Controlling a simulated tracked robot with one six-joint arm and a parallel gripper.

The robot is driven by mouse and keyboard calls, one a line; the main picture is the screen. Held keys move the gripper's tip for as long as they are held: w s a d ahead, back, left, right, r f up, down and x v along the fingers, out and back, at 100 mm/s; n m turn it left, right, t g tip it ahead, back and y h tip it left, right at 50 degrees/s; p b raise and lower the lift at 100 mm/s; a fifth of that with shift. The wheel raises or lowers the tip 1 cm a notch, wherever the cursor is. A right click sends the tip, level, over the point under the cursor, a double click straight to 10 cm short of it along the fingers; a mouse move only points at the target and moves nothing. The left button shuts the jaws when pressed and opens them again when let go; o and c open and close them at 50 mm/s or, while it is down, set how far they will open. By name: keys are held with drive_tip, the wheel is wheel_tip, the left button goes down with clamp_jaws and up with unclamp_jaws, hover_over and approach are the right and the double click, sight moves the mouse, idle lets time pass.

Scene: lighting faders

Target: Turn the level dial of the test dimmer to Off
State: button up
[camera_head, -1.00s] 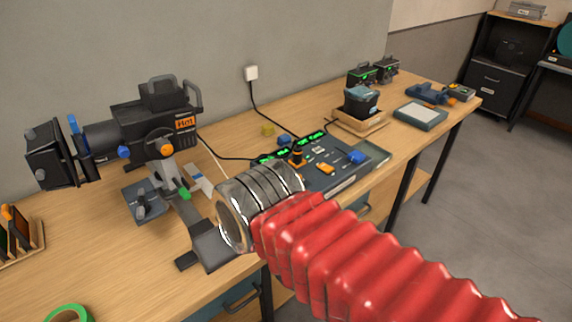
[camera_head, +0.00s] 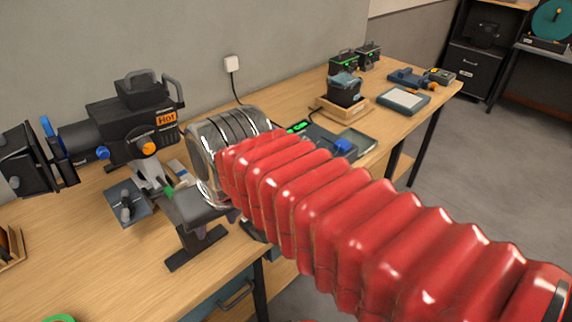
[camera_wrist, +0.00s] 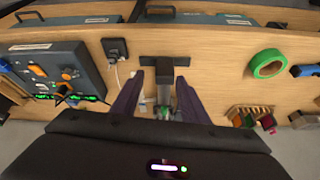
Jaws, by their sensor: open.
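A small black box (camera_wrist: 115,48) with a pale round part and a pale cord lies on the bench in the wrist view, left of my gripper. It looks like the test dimmer, but no label or dial setting can be read. My arm hides that spot in the head view. My gripper (camera_wrist: 159,78) is open, its purple fingers spread on both sides of a dark T-shaped lamp-stand foot, apart from the box. In the head view my arm's cuff hides most of the gripper.
A black stage lamp (camera_head: 125,125) marked Hot stands left of my arm. A fader console (camera_wrist: 62,72) with green displays lies beyond the black box. Green tape (camera_wrist: 264,63) is right of my gripper in the wrist view. Black boxes (camera_head: 343,62) stand at the bench's far end.

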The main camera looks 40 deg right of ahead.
drive_tip(key=w+d+r+m+g+y, duration=0.1)
drive_tip(key=w+d+r+m+g, duration=0.35)
drive_tip(key=w+d+m, duration=0.65)
drive_tip(key=w+d+f+m+y, duration=0.1)
drive_tip(key=w+d+f, duration=0.1)
drive_tip(key=d, duration=1)
drive_tip(key=w+d+f+m+g+y, duration=0.1)
drive_tip(key=w+d+f+m+y, duration=0.1)
drive_tip(key=d, duration=1.1)
drive_tip(key=shift+w+f+y, duration=0.3)
drive_tip(key=shift+w+f, duration=0.2)
drive_tip(key=shift+f, duration=0.25)
drive_tip(key=shift+a+g, duration=0.1)
drive_tip(key=shift+g, duration=0.15)
drive_tip(key=x, duration=1.3)
drive_tip(key=shift+a+f, duration=0.1)
drive_tip(key=shift+f, duration=0.3)
drive_tip(key=shift+c, duration=0.3)
